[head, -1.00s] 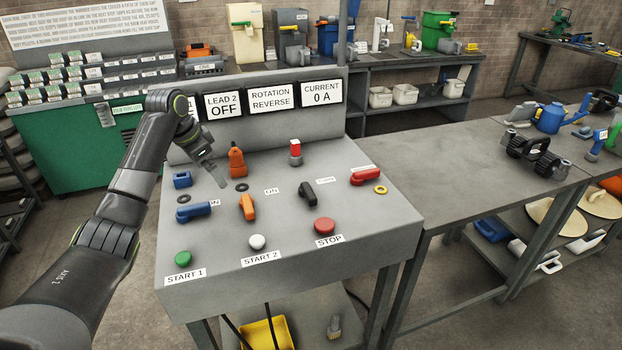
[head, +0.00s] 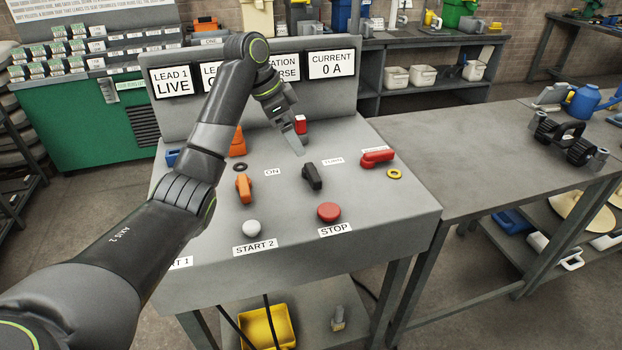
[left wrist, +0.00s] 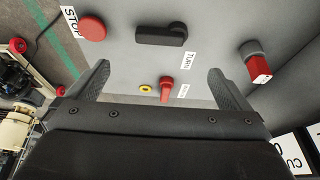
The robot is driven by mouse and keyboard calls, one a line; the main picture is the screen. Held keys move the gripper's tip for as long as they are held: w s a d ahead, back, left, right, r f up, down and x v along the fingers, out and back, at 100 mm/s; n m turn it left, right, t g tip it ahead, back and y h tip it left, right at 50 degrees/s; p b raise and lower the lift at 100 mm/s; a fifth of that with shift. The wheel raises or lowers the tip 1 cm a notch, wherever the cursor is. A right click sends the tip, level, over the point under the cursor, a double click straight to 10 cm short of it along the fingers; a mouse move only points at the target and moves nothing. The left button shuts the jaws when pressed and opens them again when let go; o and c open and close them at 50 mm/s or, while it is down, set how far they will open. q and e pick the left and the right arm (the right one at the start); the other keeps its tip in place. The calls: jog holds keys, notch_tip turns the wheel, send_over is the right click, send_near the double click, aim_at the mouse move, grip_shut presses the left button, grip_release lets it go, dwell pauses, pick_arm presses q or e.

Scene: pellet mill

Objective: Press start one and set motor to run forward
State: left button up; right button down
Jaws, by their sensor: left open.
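My left gripper (head: 299,142) is open above the back right of the sloping panel (head: 283,215); its open fingers also show in the left wrist view (left wrist: 158,78). A black turn knob (head: 312,177) is below it in the head view and ahead of it in the left wrist view (left wrist: 162,35). A red-capped switch (head: 300,124) is behind it. The START 1 button is hidden by my left arm; only part of its label (head: 180,262) shows. The displays read LEAD 1 LIVE (head: 172,81), a partly covered rotation REVERSE (head: 287,72) and CURRENT 0 A (head: 331,64).
A red handle (head: 377,157) and yellow ring (head: 394,174) are at the panel's right. An orange handle (head: 243,187), white START 2 button (head: 251,228) and red STOP button (head: 328,212) are on it too.

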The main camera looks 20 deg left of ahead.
pick_arm(q)
jog(key=b, duration=0.3)
send_near(311, 171)
jog(key=f, duration=0.1)
jog(key=x, duration=0.8)
jog(key=shift+d, duration=0.25)
pick_arm(e)
jog(key=f, duration=0.3)
jog(key=shift+w+d+f, duration=0.1)
jog(key=shift+w, duration=0.25)
